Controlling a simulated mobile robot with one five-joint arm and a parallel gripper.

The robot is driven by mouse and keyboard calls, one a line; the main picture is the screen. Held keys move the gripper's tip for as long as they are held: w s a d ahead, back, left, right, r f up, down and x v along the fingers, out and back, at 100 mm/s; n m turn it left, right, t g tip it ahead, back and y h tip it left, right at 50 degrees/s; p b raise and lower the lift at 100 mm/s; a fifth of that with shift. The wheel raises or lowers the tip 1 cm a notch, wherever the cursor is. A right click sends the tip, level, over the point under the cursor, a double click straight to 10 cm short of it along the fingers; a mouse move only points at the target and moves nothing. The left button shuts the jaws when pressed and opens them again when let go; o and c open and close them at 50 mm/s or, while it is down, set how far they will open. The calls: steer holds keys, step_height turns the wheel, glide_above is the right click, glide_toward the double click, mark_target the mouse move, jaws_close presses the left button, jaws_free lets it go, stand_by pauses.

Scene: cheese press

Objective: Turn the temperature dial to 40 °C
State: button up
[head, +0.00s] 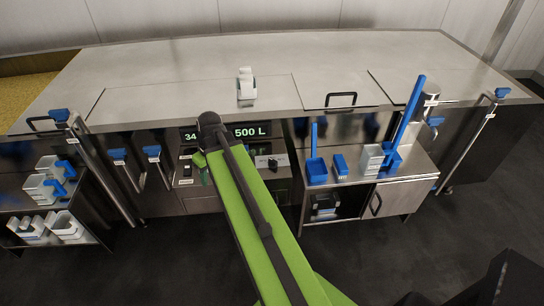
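The control panel (283,186) is on the front of the steel vat, below its top edge. A display at its left shows 34 (189,135), partly covered by my arm. A second display reads 500 L (253,132). A small dark knob (272,164) with a pale label beside it sits on the panel, just right of my arm. I cannot tell whether it is the temperature dial. My green arm reaches up across the panel, hiding its middle.
A steel side table (420,165) with blue tools and white containers stands right of the panel. A shelf (92,190) with white tubs and blue scoops is at the left. A white object (246,86) stands on the vat lid. Dark floor lies clear in front.

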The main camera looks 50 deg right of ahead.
steer(key=s+d+r+t+p, duration=0.1)
steer(key=s+d+r, duration=0.1)
steer(key=d, duration=0.6)
steer(key=s+d+r+t+p, duration=0.1)
steer(key=s+d+r, duration=0.1)
steer(key=d, duration=0.6)
steer(key=t+p, duration=0.1)
steer(key=p, duration=0.1)
glide_toward(273, 160)
steer(key=shift+n+h, duration=0.3)
steer(key=shift+h, duration=0.1)
steer(key=b+x, duration=0.3)
steer(key=b, duration=0.2)
steer(key=b+x, duration=0.2)
steer(key=b, duration=0.4)
steer(key=b+x, duration=0.3)
steer(key=b, duration=0.2)
steer(key=shift+a+f+b, duration=0.3)
steer(key=shift+a, duration=0.05)
steer(key=shift+r, duration=0.1)
jaws_close()
